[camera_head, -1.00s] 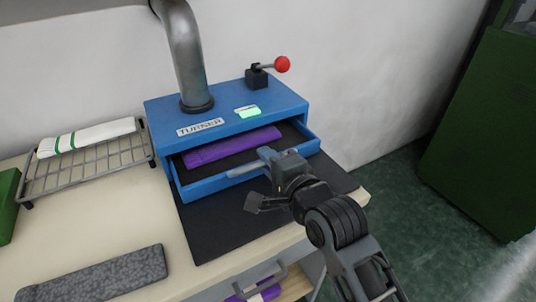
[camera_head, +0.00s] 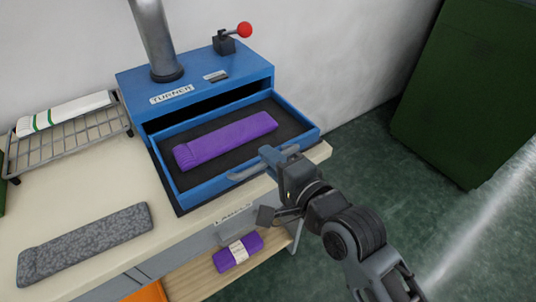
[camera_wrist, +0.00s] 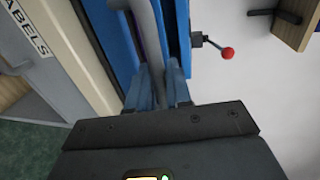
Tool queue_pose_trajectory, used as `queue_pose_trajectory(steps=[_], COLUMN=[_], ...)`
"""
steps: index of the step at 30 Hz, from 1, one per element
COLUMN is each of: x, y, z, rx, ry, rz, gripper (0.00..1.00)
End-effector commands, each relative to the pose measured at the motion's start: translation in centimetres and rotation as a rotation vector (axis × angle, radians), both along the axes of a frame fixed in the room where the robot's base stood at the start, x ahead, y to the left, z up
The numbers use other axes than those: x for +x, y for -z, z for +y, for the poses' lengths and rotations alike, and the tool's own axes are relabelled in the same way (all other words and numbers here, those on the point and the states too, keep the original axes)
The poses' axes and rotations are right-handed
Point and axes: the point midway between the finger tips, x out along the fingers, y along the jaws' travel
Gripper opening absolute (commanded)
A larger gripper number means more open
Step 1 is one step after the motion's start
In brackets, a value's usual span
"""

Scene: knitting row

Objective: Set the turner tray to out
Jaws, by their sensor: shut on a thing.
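The blue turner (camera_head: 197,86) stands on the bench with its tray (camera_head: 310,133) slid well out of its front. A folded purple knitted piece (camera_head: 226,138) lies on the dark floor of the tray. My gripper (camera_head: 268,162) is at the front of the tray and shut on the tray's grey handle (camera_head: 246,172). In the wrist view the handle bar (camera_wrist: 146,30) runs between my fingers (camera_wrist: 158,85). The fingertips partly hide the handle.
A red-knobbed lever (camera_head: 243,31) tops the turner beside a metal pipe (camera_head: 153,40). A wire rack (camera_head: 70,142) with a white cloth and a grey knitted piece (camera_head: 86,243) lie left. A purple roll (camera_head: 238,252) lies on the shelf below.

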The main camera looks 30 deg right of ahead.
Motion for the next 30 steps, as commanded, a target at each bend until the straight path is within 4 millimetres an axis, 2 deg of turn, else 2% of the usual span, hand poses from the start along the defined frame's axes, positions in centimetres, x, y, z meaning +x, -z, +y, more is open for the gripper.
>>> queue_pose_trajectory(steps=[6, 7, 12, 19, 22, 30], x=[-0.3, -0.3, -0.2, -0.2, -0.8, -4.7], y=[0.3, 0.4, 0.3, 0.2, 0.2, -0.5], z=[0.0, 0.0, 0.0, 0.0, 0.0, 0.0], rx=[0.001, 0.001, 0.001, 0.001, 0.002, 0.002], ry=[0.000, 0.000, 0.000, 0.000, 0.000, 0.001], rz=[0.010, 0.010, 0.008, 0.006, 0.007, 0.008], gripper=[0.00, 0.21, 0.35, 0.35, 0.35, 0.35])
